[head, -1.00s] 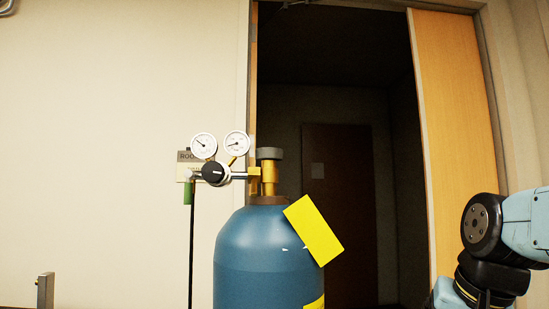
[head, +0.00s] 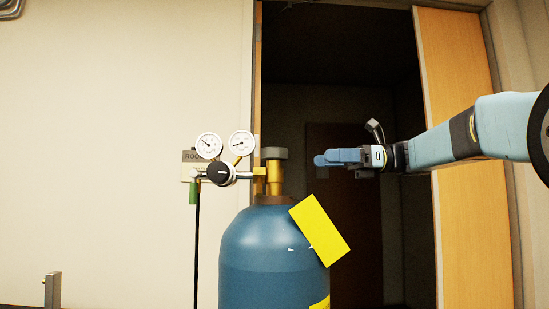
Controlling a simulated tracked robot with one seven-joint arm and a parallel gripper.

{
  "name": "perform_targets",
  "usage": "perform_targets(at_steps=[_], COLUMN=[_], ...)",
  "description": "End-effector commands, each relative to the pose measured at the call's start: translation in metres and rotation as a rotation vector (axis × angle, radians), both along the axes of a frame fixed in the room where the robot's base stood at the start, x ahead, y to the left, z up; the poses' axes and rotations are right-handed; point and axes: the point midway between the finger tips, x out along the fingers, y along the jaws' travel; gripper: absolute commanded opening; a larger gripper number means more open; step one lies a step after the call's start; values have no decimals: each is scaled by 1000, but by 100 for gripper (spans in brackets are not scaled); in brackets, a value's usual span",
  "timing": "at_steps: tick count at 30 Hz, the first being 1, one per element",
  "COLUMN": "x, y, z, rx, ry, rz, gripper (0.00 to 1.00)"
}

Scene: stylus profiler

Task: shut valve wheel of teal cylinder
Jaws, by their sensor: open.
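The teal cylinder (head: 268,255) stands upright in the lower middle of the head view, its base out of frame. Its grey valve wheel (head: 274,153) sits on top of a brass valve (head: 275,179). My gripper (head: 320,160) is to the right of the wheel, at about its height in the picture, fingers pointing left. It is open and empty, with a visible gap in the picture between its fingertips and the wheel. I cannot tell the difference in depth. The wheel is in full view.
A regulator (head: 220,173) with two round gauges joins the valve on the left. A yellow tag (head: 319,228) hangs at the cylinder's right shoulder. Behind is a dark doorway (head: 335,75) with a wooden door (head: 462,60) at right. A metal post (head: 52,290) stands at lower left.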

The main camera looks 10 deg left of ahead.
Motion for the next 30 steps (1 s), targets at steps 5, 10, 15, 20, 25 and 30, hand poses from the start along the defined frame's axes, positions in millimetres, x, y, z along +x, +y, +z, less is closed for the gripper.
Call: perform_targets(at_steps=[5, 10, 15, 20, 25, 30], x=[-2, -9, -18, -25, -32, -35], y=[10, 35, 65, 92, 115, 128], z=[4, 3, 3, 3, 3, 3], rx=[13, 11, 10, 11, 11, 11], ry=[12, 11, 11, 10, 10, 10], rz=[10, 9, 9, 9, 9, 8], gripper=[90, 90, 90, 90, 90, 90])
